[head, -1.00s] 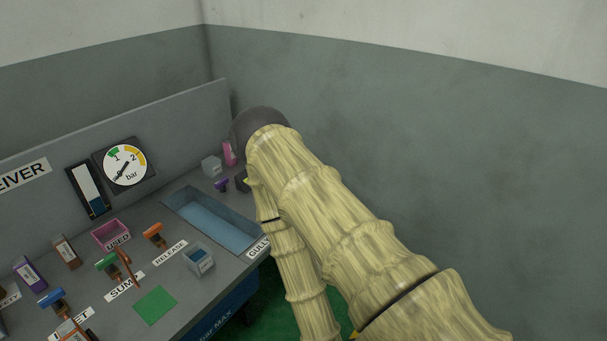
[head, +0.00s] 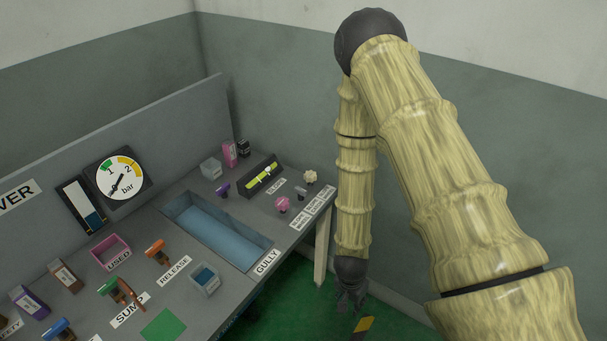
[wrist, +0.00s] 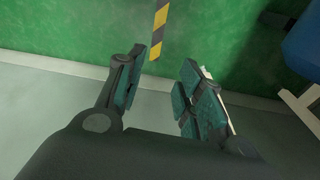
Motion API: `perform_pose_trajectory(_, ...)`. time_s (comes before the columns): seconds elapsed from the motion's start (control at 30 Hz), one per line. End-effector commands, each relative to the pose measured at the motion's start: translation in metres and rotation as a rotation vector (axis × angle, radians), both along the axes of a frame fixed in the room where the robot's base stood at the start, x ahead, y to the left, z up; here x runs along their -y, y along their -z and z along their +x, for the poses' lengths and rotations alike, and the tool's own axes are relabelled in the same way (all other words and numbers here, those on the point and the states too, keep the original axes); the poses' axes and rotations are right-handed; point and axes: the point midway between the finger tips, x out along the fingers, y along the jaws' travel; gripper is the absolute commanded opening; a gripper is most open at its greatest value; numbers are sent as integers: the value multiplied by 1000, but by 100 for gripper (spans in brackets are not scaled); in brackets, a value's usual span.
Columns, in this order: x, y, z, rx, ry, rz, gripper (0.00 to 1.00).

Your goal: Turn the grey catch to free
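I cannot pick out a grey catch for certain in either view. The grey bench (head: 262,222) carries several coloured handles and knobs, among them an orange handle (head: 158,249) by the RELEASE label and a green one (head: 110,287) by the SUMP label. My gripper (head: 350,300) hangs low off the bench's right end, over the green floor and apart from everything. In the wrist view my gripper (wrist: 160,88) has its two teal-padded fingers spread, with nothing between them.
A sunken blue gully basin (head: 222,232) lies in the bench. A pink knob (head: 282,203), a cream knob (head: 310,177) and a dark box with a yellow-green vial (head: 262,177) stand at the right end. A yellow-black strip (wrist: 158,30) marks the floor.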

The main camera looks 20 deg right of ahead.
Motion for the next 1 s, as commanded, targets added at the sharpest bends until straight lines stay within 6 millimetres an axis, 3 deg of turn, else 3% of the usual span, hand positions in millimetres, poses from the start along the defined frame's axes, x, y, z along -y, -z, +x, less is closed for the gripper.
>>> perform_pose_trajectory(0.03,3,-36,33,35,149,14,37)
perform_pose_trajectory(0.17,1,-101,107,100,567,102,37)
perform_pose_trajectory(0.3,-9,-180,186,149,969,257,37)
perform_pose_trajectory(0.4,-17,-228,231,162,1182,371,37)
perform_pose_trajectory(0.5,-23,-263,261,161,1319,458,37)
perform_pose_trajectory(0.6,-26,-282,277,156,1396,512,37)
perform_pose_trajectory(0.7,-28,-288,285,154,1427,535,37)
perform_pose_trajectory(1.0,-35,-259,295,153,1429,536,37)
